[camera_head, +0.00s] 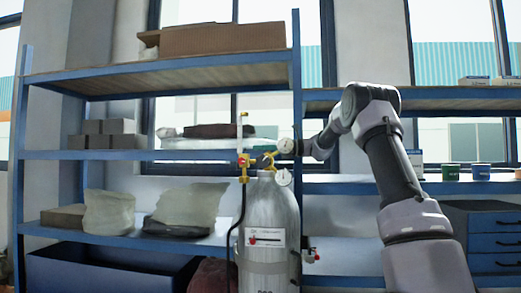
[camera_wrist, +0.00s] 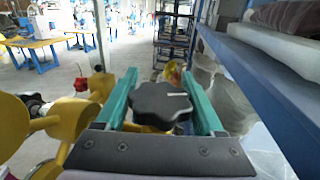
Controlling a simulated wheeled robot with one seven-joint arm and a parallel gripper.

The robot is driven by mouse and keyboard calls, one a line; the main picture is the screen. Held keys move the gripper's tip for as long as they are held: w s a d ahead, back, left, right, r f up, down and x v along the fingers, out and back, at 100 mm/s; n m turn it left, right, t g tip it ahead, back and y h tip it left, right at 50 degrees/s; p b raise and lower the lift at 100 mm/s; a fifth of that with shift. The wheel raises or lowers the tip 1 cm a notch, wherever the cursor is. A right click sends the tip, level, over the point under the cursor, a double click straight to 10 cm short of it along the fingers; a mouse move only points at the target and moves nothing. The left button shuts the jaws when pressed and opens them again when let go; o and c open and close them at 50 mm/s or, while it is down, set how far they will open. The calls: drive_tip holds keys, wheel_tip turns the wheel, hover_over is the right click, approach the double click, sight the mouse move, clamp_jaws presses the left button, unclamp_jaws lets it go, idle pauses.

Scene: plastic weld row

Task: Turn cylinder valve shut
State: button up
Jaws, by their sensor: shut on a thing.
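A grey gas cylinder (camera_head: 268,222) stands upright in front of the blue shelving. Brass valve fittings (camera_head: 262,162) and two round dial gauges sit at its top, the lower gauge (camera_head: 283,177) facing the camera. In the wrist view, a black lobed valve knob (camera_wrist: 162,104) with a white mark on its face sits between the teal fingers of my gripper (camera_wrist: 160,76). The gripper is shut on the knob, one finger on each side. In the head view my arm reaches in from the right to the cylinder top, and the fingers are hard to make out there.
Brass fittings (camera_wrist: 68,118) stand close on the left of my gripper in the wrist view. Blue shelves (camera_head: 160,154) hold grey blocks, wrapped bags (camera_head: 108,212) and a cardboard box (camera_head: 222,38). A blue drawer cabinet (camera_head: 492,240) stands at the right.

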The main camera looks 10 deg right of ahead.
drive_tip(key=shift+w+d+m+t+h, duration=0.1)
drive_tip(key=shift+w+m+t+h, duration=0.2)
drive_tip(key=shift+m+t, duration=0.6)
drive_tip(key=shift+w+d+m+t+h, duration=0.1)
drive_tip(key=shift+m+t+h, duration=0.35)
drive_tip(key=shift+t, duration=0.7)
drive_tip(key=shift+w+m+t+h, duration=0.15)
drive_tip(key=shift+m+t+h, duration=0.1)
drive_tip(key=shift+m+t, duration=0.65)
drive_tip(key=shift+t, duration=0.25)
drive_tip(key=o, duration=1.4)
drive_tip(key=shift+c, duration=0.2)
drive_tip(key=shift+d, duration=0.1)
drive_tip(key=v, duration=1)
drive_tip(key=shift+s+d, duration=0.25)
drive_tip(key=shift+r, duration=0.1)
